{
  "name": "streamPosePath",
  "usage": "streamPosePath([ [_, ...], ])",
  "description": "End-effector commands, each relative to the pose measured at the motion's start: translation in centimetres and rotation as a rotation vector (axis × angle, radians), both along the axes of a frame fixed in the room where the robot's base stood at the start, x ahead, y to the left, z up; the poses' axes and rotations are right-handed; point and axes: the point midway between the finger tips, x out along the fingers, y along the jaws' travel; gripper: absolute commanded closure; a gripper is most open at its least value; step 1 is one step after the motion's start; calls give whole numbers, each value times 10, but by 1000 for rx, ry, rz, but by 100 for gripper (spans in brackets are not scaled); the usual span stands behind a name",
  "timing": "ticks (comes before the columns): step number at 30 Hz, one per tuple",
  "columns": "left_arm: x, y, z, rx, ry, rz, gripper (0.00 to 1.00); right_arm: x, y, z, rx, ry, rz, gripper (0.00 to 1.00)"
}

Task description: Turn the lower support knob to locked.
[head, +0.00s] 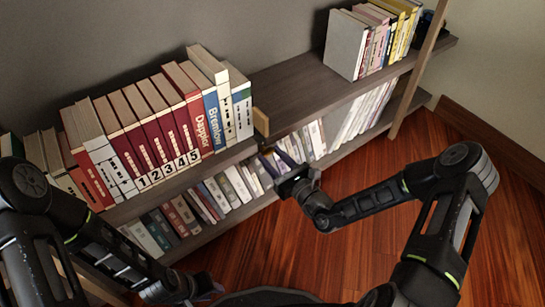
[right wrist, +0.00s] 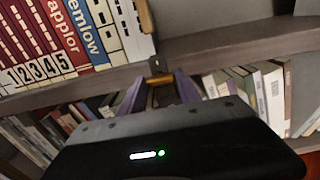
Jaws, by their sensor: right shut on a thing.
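The lower support knob (right wrist: 160,93) is a small orange-brown piece just below a dark bracket (right wrist: 155,66) on the shelf's front edge, in the right wrist view. My right gripper (right wrist: 158,90) has its two fingers on either side of the knob and is shut on it. In the head view my right gripper (head: 272,162) reaches to the shelf front from the right, and the knob is too small or hidden to make out. The knob's lock position cannot be read. My left gripper (head: 205,288) is low at the bottom edge, away from the shelf, its fingers unclear.
More books (head: 375,40) stand at the far end. The wooden floor (head: 350,235) is open in front.

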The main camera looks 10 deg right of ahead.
Motion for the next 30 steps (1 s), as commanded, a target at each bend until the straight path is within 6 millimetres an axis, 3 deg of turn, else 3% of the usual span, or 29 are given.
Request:
streamPosePath([
  [4,0,0,0,0,0,0,69,0,0,0,0,0,0,100],
  [14,-1,0,6,0,2,-1,69,0,0,2,24,10,0,100],
  [30,-10,-5,57,-11,23,-20,69,-1,0,5,330,132,0,100],
])
